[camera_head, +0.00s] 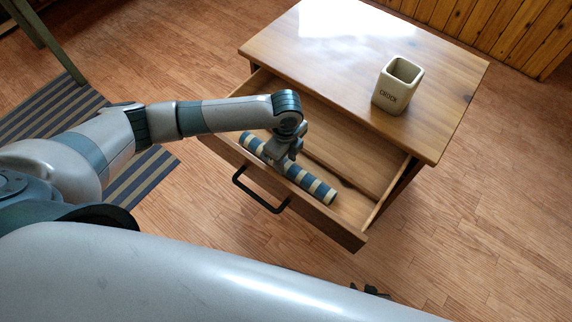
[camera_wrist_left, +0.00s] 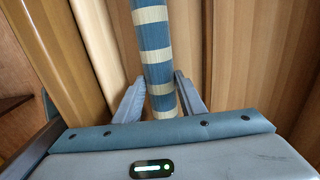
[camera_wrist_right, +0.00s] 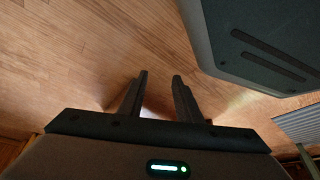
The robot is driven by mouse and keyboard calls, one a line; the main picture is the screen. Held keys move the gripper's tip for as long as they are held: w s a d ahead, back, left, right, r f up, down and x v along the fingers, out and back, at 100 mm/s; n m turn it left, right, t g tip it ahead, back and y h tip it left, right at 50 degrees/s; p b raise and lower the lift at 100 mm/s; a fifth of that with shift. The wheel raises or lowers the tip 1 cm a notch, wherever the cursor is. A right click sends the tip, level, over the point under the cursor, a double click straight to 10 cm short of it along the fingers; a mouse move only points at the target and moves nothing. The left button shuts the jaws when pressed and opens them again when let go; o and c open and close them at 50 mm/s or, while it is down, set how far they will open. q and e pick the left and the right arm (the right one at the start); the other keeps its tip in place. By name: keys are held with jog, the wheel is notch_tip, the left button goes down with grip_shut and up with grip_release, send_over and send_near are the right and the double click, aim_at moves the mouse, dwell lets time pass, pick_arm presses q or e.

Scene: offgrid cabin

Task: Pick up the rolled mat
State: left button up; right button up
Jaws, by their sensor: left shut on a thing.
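The rolled mat (camera_head: 314,185) is a cylinder with blue and cream stripes. It lies in the open drawer (camera_head: 341,236) of a wooden table, along the drawer's front panel. My left gripper (camera_head: 283,163) reaches down into the drawer and is shut on the mat around its middle. In the left wrist view the mat (camera_wrist_left: 153,42) runs between the two fingers (camera_wrist_left: 160,95). I cannot tell whether the mat is clear of the drawer floor. My right gripper (camera_wrist_right: 158,95) has its fingers apart with nothing between them, above the wooden floor. In the head view only a dark bit of it (camera_head: 371,291) shows.
The wooden table (camera_head: 330,60) has a cream square canister (camera_head: 392,92) on its top at the right. The drawer has a black handle (camera_head: 262,196). A striped rug (camera_head: 70,125) lies on the floor at left. The floor right of the table is clear.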

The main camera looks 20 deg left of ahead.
aim_at(286, 162)
pick_arm(q)
jog(key=shift+r, duration=0.7)
notch_tip(286, 162, up, 2)
jog(key=shift+r, duration=0.25)
jog(key=w+d+r+b, duration=0.1)
jog(key=w+d+r, duration=0.2)
jog(key=d+r, duration=0.4)
jog(key=d, duration=0.4)
jog(key=shift+w+d, duration=0.15)
jog(key=shift+w, duration=0.05)
pick_arm(e)
jog(key=shift+s+d+f+g, duration=0.2)
jog(key=shift+s+d, duration=0.1)
jog(key=shift+d, duration=0.35)
jog(key=shift+s+d+f+g, duration=0.2)
jog(key=shift+s+d, duration=0.1)
jog(key=shift+d, duration=0.3)
jog(key=shift+s+f, duration=0.1)
jog(key=shift+s, duration=0.15)
